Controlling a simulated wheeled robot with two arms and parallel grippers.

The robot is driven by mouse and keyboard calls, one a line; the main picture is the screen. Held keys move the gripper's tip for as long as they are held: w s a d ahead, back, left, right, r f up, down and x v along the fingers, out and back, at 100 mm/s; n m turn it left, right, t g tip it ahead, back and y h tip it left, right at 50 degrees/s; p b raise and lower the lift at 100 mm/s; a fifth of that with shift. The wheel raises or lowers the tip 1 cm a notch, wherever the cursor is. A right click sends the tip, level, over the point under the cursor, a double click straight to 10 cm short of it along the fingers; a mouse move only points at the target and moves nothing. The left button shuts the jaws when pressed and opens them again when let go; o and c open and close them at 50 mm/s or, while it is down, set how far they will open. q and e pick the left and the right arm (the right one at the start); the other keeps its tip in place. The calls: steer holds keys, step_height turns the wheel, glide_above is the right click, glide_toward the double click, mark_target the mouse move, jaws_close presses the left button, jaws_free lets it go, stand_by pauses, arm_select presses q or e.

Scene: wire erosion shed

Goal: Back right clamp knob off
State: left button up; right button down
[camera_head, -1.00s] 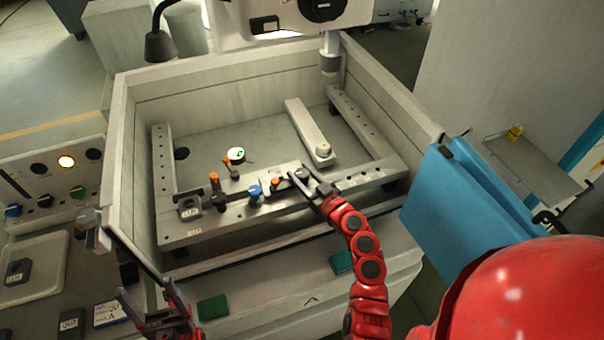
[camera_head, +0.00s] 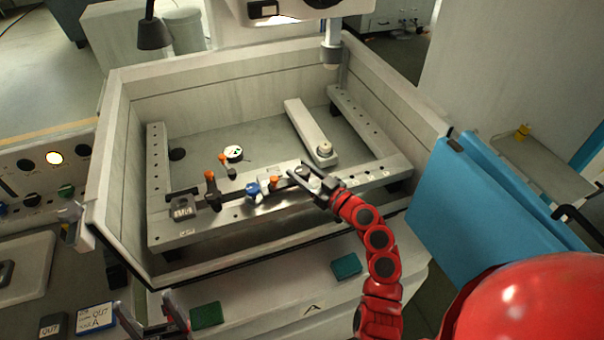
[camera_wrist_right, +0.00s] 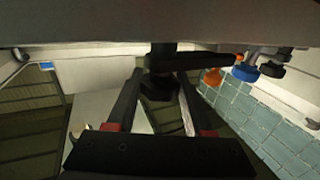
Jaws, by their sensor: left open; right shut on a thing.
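My right gripper (camera_head: 308,180) reaches over the front rail (camera_head: 370,174) of the machine's frame, near its middle. In the right wrist view its two fingers (camera_wrist_right: 158,100) are on either side of a black clamp knob (camera_wrist_right: 160,86), and they are shut on it. The knob is beneath a dark horizontal part. In the head view the fingers largely hide this knob. My left gripper (camera_head: 144,308) is open and empty at the lower left, outside the tank.
The pale tank wall (camera_head: 115,150) surrounds the frame. A pale bar with a round knob (camera_head: 323,149) lies farther back. A vertical column (camera_head: 332,50) hangs over the back. A blue panel (camera_head: 480,195) stands at the right. Green pads (camera_head: 207,314) lie on the front ledge.

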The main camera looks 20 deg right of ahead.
steer(key=shift+c, duration=1.4)
jaws_free()
steer(key=shift+s+d, duration=0.15)
steer(key=shift+s, duration=0.05)
steer(key=b+v, duration=0.7)
steer(key=v, duration=1)
